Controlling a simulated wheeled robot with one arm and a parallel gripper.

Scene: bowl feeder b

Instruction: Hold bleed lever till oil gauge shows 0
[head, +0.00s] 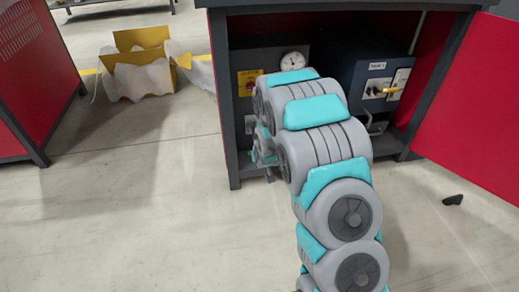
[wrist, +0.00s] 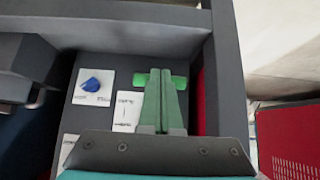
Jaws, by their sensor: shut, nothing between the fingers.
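My gripper (wrist: 161,115) is shut and empty, its fingers together in the wrist view. A bright green bar-shaped handle (wrist: 181,82), which looks like the bleed lever, shows behind the fingertips. The fingers overlap its middle; I cannot tell whether they touch it. In the head view my gripper (head: 264,152) is at the left side of the open cabinet, largely hidden by my arm, and the green handle is not visible. The round white gauge (head: 293,61) is on the dark unit inside the cabinet. Its lower part is partly hidden and its reading is too small to tell.
The red door (head: 478,110) is open to the right. The cabinet's left post (head: 221,100) stands close to my gripper. A yellow box (head: 140,77) lies on the floor behind.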

